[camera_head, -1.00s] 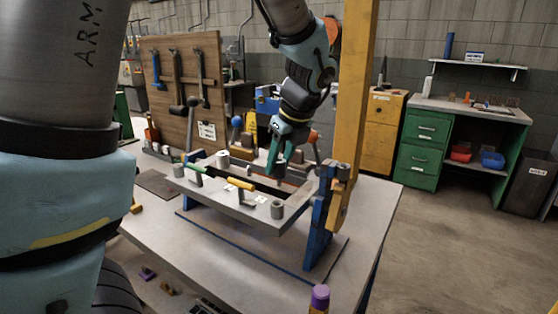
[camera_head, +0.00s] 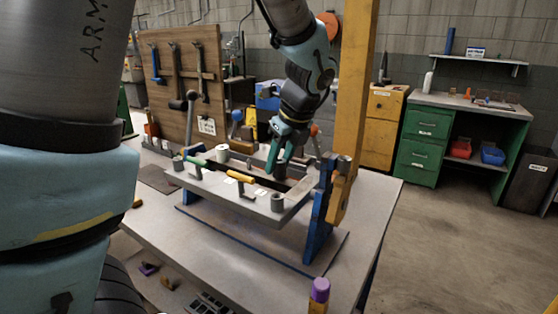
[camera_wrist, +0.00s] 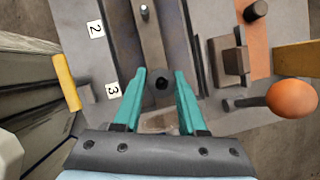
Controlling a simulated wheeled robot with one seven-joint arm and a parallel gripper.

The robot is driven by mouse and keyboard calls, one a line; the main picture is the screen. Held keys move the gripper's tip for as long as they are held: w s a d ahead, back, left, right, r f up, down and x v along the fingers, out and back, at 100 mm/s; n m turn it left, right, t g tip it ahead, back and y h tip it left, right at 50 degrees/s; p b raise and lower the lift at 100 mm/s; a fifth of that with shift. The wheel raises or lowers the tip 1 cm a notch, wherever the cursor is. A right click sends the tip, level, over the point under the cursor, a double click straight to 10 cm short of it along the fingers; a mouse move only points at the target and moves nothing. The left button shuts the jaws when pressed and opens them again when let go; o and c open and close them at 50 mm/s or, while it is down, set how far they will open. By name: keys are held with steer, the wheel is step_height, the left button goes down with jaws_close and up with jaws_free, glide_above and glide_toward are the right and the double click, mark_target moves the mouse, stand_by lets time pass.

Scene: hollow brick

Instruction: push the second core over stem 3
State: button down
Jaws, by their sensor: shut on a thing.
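My gripper (camera_head: 282,158) has teal fingers and points down over the middle of the grey mould frame (camera_head: 212,192). It is shut on a dark, round core (camera_wrist: 162,80), which shows between the fingertips in the wrist view. A bare stem (camera_wrist: 144,12) stands farther up in the same channel. Number labels 2 (camera_wrist: 96,30) and 3 (camera_wrist: 113,89) lie on the frame to the left; the core is roughly level with label 3. The core's underside is hidden, so I cannot tell whether it surrounds a stem. A pale cylinder (camera_head: 222,153) stands farther left in the head view.
The frame hangs between blue uprights (camera_head: 318,215) on the table. A yellow post (camera_head: 355,85) rises close right. An orange knob (camera_wrist: 291,97) is right in the wrist view.

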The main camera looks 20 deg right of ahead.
steer(key=shift+f, duration=0.1)
steer(key=shift+c, duration=1.9)
jaws_free()
steer(key=b+v, duration=0.1)
steer(key=v, duration=0.9)
steer(key=shift+s+r, duration=0.15)
steer(key=shift+r, duration=0.25)
